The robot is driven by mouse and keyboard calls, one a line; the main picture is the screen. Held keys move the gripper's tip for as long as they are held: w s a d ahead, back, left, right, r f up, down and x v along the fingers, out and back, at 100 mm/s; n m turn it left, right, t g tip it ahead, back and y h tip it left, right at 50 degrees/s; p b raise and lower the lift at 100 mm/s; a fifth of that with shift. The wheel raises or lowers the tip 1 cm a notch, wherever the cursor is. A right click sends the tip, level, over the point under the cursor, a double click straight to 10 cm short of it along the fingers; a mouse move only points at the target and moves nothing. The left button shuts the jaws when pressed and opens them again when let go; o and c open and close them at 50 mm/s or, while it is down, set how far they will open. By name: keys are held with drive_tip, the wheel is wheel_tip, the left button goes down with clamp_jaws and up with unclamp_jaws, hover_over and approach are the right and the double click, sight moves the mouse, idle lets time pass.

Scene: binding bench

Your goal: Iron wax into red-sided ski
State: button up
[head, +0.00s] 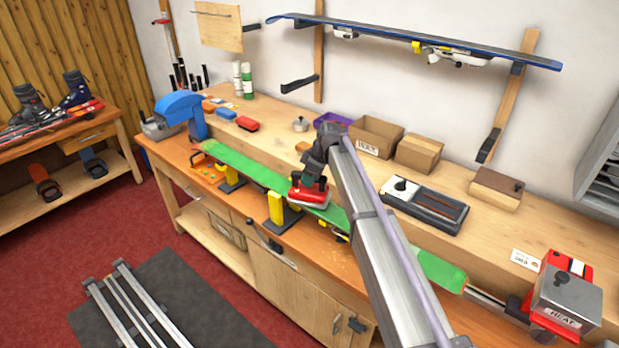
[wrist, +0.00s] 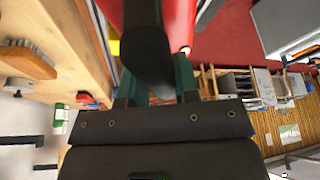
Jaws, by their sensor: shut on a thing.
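A long ski (head: 248,167) lies along the front of the bench with its bright green face up, held by yellow-jawed vises (head: 276,207). I cannot make out the colour of its sides. My gripper (head: 314,181) is shut on the dark handle of a red iron (head: 308,197). The iron is over the middle of the ski; I cannot tell whether its sole touches. In the wrist view the black handle (wrist: 150,50) and part of the red body are close up. My arm hides part of the ski to the right.
A cardboard box labelled WAX (head: 376,136), a black-and-grey tray (head: 424,206) and a wooden block (head: 496,188) stand on the bench behind. A box marked HEAT (head: 566,300) is at the right end. A blue clamp-like machine (head: 182,110) stands at the left end.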

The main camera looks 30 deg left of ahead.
drive_tip(key=shift+r+p, duration=2.05)
drive_tip(key=shift+r, duration=0.5)
wheel_tip(320, 180, up, 3)
drive_tip(key=p, duration=0.3)
drive_tip(key=shift+r, duration=0.15)
drive_tip(key=shift+f, duration=0.2)
